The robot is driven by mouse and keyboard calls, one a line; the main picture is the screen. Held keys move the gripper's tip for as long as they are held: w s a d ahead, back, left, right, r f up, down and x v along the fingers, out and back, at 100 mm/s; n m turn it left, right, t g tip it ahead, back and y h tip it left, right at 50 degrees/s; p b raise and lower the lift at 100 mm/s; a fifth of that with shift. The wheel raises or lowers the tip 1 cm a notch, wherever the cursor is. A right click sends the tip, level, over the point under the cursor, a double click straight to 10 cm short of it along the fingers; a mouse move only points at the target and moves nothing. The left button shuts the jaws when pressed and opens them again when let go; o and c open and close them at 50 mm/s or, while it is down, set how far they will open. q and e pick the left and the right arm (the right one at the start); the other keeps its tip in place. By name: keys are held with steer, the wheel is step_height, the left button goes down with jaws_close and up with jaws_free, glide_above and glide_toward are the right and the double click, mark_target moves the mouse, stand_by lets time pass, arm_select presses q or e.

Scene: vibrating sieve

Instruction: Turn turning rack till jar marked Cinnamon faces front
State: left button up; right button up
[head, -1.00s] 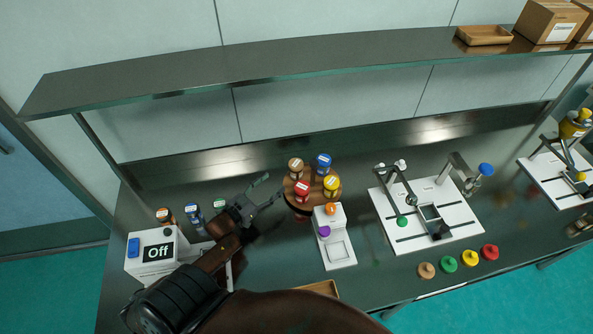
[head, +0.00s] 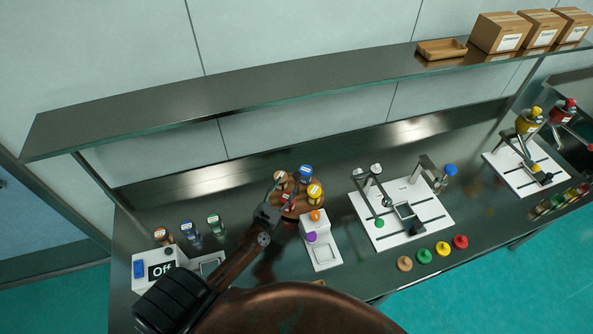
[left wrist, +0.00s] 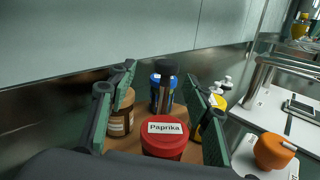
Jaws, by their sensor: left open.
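The round wooden turning rack (left wrist: 141,138) stands on the dark bench and carries jars. A red-lidded jar (left wrist: 165,133) labelled Paprika is nearest in the left wrist view. A brown jar (left wrist: 120,118) is to its left, a blue jar (left wrist: 156,92) behind, and a yellow jar (left wrist: 214,103) to the right. No label reading Cinnamon is legible on the rack. My left gripper (head: 288,184) is open over the rack in the head view. In the left wrist view its fingers (left wrist: 160,78) spread either side of the Paprika jar. Contact cannot be told. My right gripper is not in view.
A white unit with orange and purple knobs (head: 316,232) stands just right of the rack. Farther right is a white fixture board (head: 440,217). Several jars (head: 189,229) and an Off box (head: 152,285) are at left. A shelf (head: 240,97) runs above.

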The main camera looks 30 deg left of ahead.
mark_target(295, 177)
arm_select(q)
steer(key=shift+w+d+r+n, duration=0.1)
steer(key=shift+w+d+n, duration=0.45)
steer(key=shift+n, duration=0.45)
steer(key=w, duration=0.7)
steer(key=shift+a+p, duration=0.35)
steer(key=shift+a, duration=0.05)
jaws_close()
